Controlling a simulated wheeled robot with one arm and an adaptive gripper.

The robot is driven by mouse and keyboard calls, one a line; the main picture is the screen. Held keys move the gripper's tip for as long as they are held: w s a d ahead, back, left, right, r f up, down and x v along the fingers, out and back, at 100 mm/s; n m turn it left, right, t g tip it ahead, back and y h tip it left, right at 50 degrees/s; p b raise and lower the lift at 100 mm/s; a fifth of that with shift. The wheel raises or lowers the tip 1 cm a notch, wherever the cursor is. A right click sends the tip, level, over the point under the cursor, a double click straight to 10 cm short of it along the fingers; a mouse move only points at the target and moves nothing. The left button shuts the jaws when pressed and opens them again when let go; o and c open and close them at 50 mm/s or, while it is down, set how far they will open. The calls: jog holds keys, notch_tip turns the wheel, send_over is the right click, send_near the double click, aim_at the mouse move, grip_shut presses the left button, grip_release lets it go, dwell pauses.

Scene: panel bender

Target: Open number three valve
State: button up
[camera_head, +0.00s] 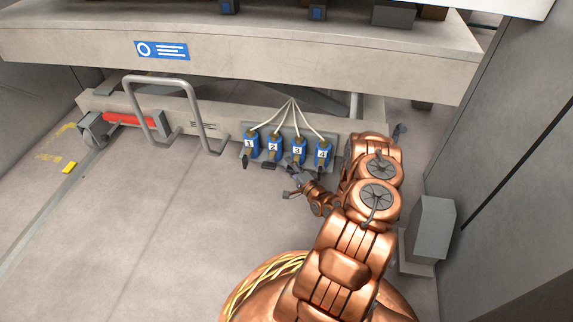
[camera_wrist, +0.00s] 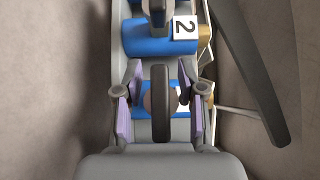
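Four-valve row: blue valves numbered 1 (camera_head: 250,142), 2 (camera_head: 273,145), 3 (camera_head: 298,147) and 4 (camera_head: 322,149) are mounted on the machine's low front panel. My gripper (camera_head: 296,180) is in front of valve 3. In the wrist view my gripper (camera_wrist: 160,108) is open, with its purple pads on either side of a dark upright lever (camera_wrist: 161,105) on a blue valve body. Gaps show between the lever and both pads. That valve's number is hidden in this view. Valve 2 (camera_wrist: 150,42) lies just above it, with its own lever at the top.
A grey tubular handrail (camera_head: 165,82) stands left of the valves. White hoses (camera_head: 291,108) rise from the valves. The machine's wide beam (camera_head: 270,55) overhangs them. A grey box (camera_head: 431,228) and cabinet wall are at right.

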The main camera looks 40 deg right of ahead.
grip_shut()
